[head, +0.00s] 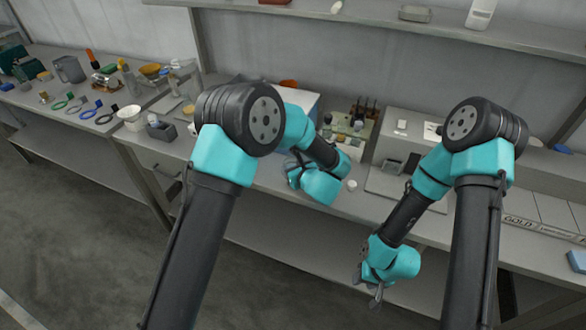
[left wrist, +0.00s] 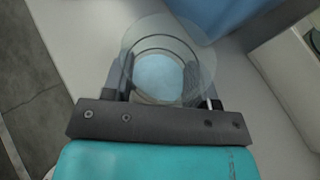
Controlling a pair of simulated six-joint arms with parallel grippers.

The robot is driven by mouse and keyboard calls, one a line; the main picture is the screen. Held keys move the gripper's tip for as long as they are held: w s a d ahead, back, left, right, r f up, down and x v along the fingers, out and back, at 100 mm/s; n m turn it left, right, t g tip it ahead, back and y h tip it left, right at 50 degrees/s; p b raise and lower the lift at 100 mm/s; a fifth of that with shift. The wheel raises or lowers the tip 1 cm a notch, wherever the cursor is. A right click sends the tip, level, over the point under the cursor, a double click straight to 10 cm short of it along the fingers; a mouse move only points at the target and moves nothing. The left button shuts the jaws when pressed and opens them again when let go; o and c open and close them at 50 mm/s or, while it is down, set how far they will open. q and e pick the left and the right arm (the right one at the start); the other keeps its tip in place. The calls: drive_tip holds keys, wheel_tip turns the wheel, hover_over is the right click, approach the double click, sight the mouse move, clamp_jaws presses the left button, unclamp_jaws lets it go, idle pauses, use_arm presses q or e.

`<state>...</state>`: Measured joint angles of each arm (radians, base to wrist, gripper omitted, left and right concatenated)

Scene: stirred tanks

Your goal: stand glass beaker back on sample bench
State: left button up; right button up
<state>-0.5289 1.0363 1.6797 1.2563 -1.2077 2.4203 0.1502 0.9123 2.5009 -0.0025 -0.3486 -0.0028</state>
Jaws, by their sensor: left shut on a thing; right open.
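A clear glass beaker (left wrist: 165,42) shows in the left wrist view with its round rim toward the camera and a pale blue disc inside it. My left gripper (left wrist: 163,80) is shut on it, one finger on each side. In the head view my left gripper (head: 293,168) is over the front part of the grey sample bench (head: 285,202); the beaker is hard to make out there. I cannot tell whether the beaker touches the bench. My right gripper (head: 370,290) is open and empty, in front of the bench edge and pointing downward.
A blue-topped white box (head: 302,104) stands behind the left gripper. A small white round piece (head: 351,185) lies to its right. A rack (head: 352,127) and a pale grey instrument (head: 400,150) stand further right. Several tools lie on the left table (head: 60,115).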

use_arm(q)
drive_tip(key=shift+f, duration=0.1)
drive_tip(key=o, duration=1)
drive_tip(key=shift+s+d+r, duration=0.15)
drive_tip(key=shift+s+r, duration=0.05)
drive_tip(key=shift+r, duration=0.05)
drive_tip(key=v, duration=1.1)
drive_tip(key=shift+s+d, duration=0.1)
drive_tip(key=shift+s, duration=0.15)
